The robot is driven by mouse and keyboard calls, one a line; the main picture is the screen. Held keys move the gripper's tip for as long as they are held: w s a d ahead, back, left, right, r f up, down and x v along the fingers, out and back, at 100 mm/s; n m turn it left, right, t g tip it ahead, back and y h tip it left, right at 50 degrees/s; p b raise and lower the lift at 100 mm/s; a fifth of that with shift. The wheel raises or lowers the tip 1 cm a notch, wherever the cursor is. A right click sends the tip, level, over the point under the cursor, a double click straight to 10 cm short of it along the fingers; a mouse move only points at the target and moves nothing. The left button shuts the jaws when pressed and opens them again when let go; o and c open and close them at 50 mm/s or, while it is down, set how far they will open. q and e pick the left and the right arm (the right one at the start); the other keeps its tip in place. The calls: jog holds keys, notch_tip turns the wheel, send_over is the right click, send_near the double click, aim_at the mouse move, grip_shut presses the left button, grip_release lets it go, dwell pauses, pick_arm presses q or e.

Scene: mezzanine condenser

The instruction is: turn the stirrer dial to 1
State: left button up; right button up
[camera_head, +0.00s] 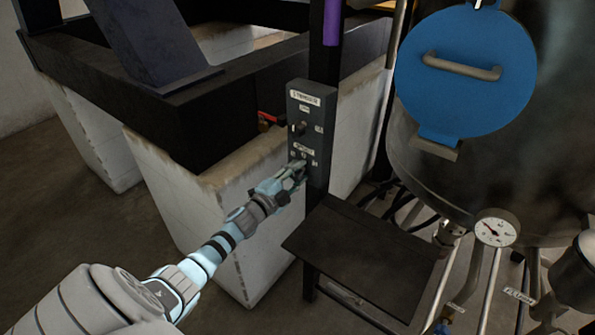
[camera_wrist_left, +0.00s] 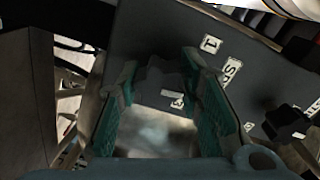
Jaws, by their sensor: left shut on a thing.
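The stirrer control box (camera_head: 321,108) is a dark grey panel on a black post, with a white name label at its top. My left gripper (camera_head: 297,171) reaches its lower part from the lower left. In the left wrist view, the two green-padded fingers (camera_wrist_left: 160,78) are shut around the dark stirrer dial (camera_wrist_left: 163,73). A white label with a 1 (camera_wrist_left: 211,44) shows beside the fingers. The dial's pointer is too dark and covered to read. My right gripper is not in view.
An upper black knob (camera_head: 298,129) sits on the same box. A dark shelf (camera_head: 362,262) is below right. A tank with a blue hatch (camera_head: 465,85) and a pressure gauge (camera_head: 495,229) stands at the right. A white block wall (camera_head: 208,210) is behind my left arm.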

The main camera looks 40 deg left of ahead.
pick_arm(q)
jog(key=n+p, duration=0.1)
jog(key=n, duration=0.3)
jog(key=shift+r+n+p, duration=0.1)
jog(key=shift+n+p, duration=0.2)
jog(key=shift+p, duration=0.1)
jog(key=shift+n+p, duration=0.5)
jog(key=shift+n, duration=1.5)
jog(key=o, duration=1.2)
jog(key=s, duration=1.2)
jog(key=shift+d, duration=0.15)
jog(key=shift+w, duration=0.1)
